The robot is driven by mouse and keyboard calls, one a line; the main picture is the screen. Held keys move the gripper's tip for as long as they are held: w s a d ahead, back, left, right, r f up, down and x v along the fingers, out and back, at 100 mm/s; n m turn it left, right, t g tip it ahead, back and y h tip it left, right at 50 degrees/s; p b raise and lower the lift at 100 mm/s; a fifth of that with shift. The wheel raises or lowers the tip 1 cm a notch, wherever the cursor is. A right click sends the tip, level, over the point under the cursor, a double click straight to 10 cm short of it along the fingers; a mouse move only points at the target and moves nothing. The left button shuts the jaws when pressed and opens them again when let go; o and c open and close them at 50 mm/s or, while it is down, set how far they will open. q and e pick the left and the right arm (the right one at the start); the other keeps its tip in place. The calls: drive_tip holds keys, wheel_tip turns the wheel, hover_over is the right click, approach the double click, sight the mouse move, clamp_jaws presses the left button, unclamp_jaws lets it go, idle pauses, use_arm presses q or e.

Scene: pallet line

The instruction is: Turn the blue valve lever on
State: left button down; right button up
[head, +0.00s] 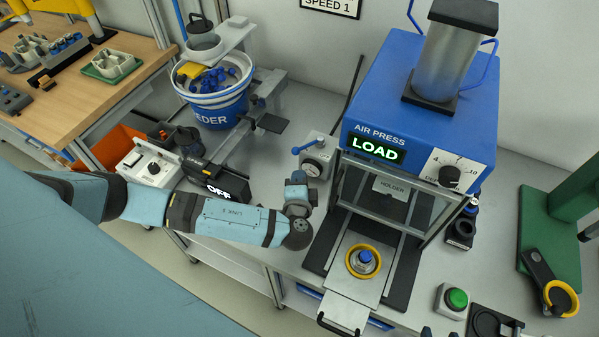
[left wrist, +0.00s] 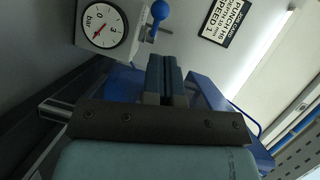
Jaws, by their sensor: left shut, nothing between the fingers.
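The blue valve lever (head: 309,146) has a round ball end and sits on a pale gauge box (head: 320,158) left of the air press. In the left wrist view the lever's ball (left wrist: 160,10) shows at the top, right of the round bar gauge (left wrist: 103,26). My left gripper (head: 297,178) is just below the lever in the head view. In the left wrist view its fingers (left wrist: 166,76) are together with nothing between them. They look apart from the lever. My right gripper is in neither view.
The blue air press (head: 420,110) stands right of the lever, its display reading LOAD. A blue-and-white feeder bucket (head: 212,110) is at the left. A black unit reading OFF (head: 222,187) lies behind my left forearm. A green button (head: 457,299) is at the front right.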

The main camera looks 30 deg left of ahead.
sight(301, 150)
use_arm(q)
drive_tip(key=p+x, duration=0.1)
drive_tip(key=x, duration=0.5)
drive_tip(key=shift+w, duration=0.1)
drive_tip(key=shift+w+a, duration=0.15)
drive_tip(key=shift+w, duration=0.1)
drive_tip(key=shift+w+a+f, duration=0.15)
drive_tip(key=shift+w, duration=0.1)
